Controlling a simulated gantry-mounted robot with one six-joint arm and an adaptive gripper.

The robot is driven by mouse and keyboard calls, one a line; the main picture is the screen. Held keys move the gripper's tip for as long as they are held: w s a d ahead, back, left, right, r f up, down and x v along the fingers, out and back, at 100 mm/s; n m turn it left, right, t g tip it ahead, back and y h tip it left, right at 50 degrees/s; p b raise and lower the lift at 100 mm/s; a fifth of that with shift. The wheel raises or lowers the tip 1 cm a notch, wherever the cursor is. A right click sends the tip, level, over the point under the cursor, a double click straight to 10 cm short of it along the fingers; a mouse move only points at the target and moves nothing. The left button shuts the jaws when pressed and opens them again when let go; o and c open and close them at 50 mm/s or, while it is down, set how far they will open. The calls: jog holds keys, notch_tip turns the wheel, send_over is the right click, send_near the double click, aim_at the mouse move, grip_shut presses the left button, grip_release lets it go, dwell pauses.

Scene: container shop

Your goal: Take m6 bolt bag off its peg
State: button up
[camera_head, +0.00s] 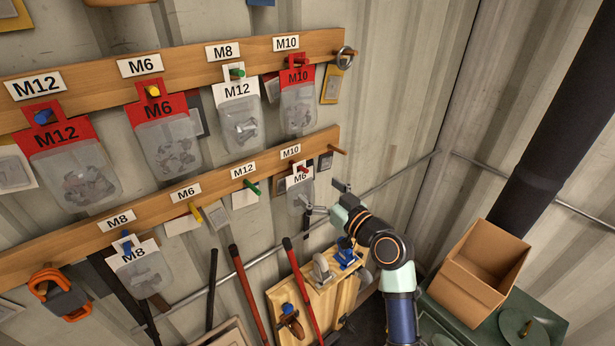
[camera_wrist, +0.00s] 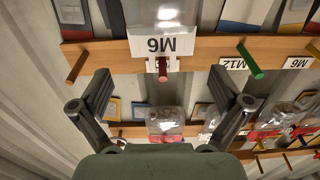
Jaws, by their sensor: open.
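A white-topped M6 bag (camera_head: 299,193) of small metal parts hangs on a red peg of the lower rail, under the M10 label. In the wrist view, which is upside down, its M6 header (camera_wrist: 160,46) and the red peg (camera_wrist: 163,70) show near the middle. My gripper (camera_head: 327,198) is open and empty, just right of this bag in the head view. In the wrist view its fingers (camera_wrist: 161,90) are spread either side of the peg's line and touch nothing visible. A red-topped M6 bag (camera_head: 168,146) hangs on a yellow peg of the upper rail.
Red-topped M12 (camera_head: 74,177), white-topped M12 (camera_head: 241,120), red-topped M10 (camera_head: 299,105) and M8 (camera_head: 141,268) bags hang nearby. A bare green peg (camera_head: 253,188) is left of the white-topped M6 bag. An open cardboard box (camera_head: 462,291) stands at right on a green surface.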

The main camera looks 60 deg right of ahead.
aim_at(300, 175)
jog(key=p+x, duration=0.1)
jog(key=x, duration=0.7)
jog(key=shift+a+f, duration=0.1)
jog(key=shift+a, duration=0.05)
jog(key=c, duration=0.9)
jog(key=shift+r, duration=0.35)
jog(key=shift+s, duration=0.15)
jog(key=shift+r+p+v, duration=0.15)
jog(key=shift+p+v, duration=0.1)
jog(key=shift+v, duration=0.75)
jog(key=shift+r+p+v, duration=0.1)
jog(key=shift+p+v, duration=0.15)
jog(key=shift+v, duration=0.8)
jog(key=shift+s+a, duration=0.1)
